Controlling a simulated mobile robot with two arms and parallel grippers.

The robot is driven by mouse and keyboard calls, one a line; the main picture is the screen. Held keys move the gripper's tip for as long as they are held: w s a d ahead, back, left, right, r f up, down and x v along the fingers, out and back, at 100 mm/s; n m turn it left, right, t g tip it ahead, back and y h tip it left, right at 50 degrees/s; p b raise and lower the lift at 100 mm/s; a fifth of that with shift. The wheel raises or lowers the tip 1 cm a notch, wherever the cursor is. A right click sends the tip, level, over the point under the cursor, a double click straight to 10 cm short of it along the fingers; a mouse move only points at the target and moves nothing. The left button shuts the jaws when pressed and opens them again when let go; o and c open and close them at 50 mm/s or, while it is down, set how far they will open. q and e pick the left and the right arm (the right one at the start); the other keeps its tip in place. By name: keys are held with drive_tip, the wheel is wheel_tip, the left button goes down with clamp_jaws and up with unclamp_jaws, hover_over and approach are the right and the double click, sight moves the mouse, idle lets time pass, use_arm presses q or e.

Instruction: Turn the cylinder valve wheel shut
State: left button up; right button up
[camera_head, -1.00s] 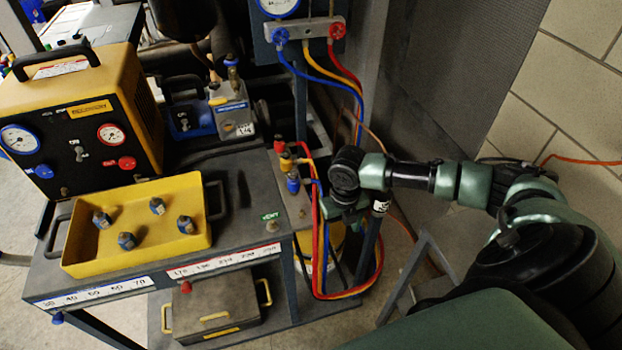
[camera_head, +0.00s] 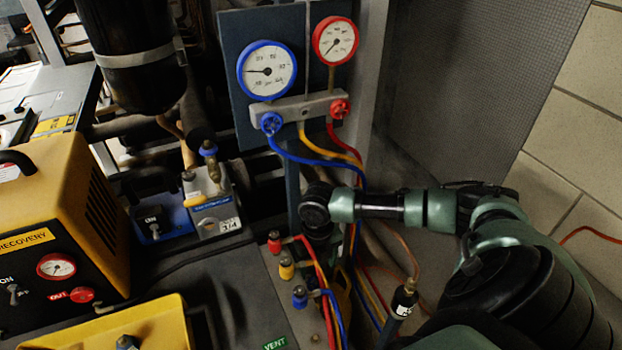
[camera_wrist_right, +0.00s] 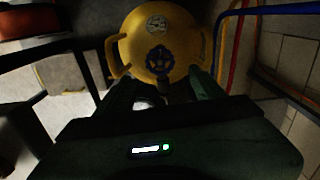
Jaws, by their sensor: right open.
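In the right wrist view, the yellow cylinder (camera_wrist_right: 184,32) stands ahead with its blue valve wheel (camera_wrist_right: 159,60) on top. My right gripper (camera_wrist_right: 162,84) is open, its two fingers apart on either side below the wheel in the picture. Nothing shows held between them, and I cannot tell whether they touch the wheel. In the head view, my right arm reaches in from the right; its wrist is above the hoses and the fingers are not clear. Only a sliver of the yellow cylinder shows there, behind the hoses. My left gripper is not in view.
Red, yellow and blue hoses (camera_head: 318,270) run close beside my right wrist. The gauge manifold (camera_head: 303,110) is mounted behind it. The yellow recovery machine (camera_head: 62,215) and yellow tray (camera_head: 150,325) are on the cart at left. A copper-tipped torch-like rod (camera_head: 403,300) stands near my forearm.

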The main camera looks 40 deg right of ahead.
sight(317, 283)
wheel_tip(317, 283, down, 7)
drive_tip(key=shift+f, duration=0.2)
idle(0.3)
drive_tip(key=c, duration=1.4)
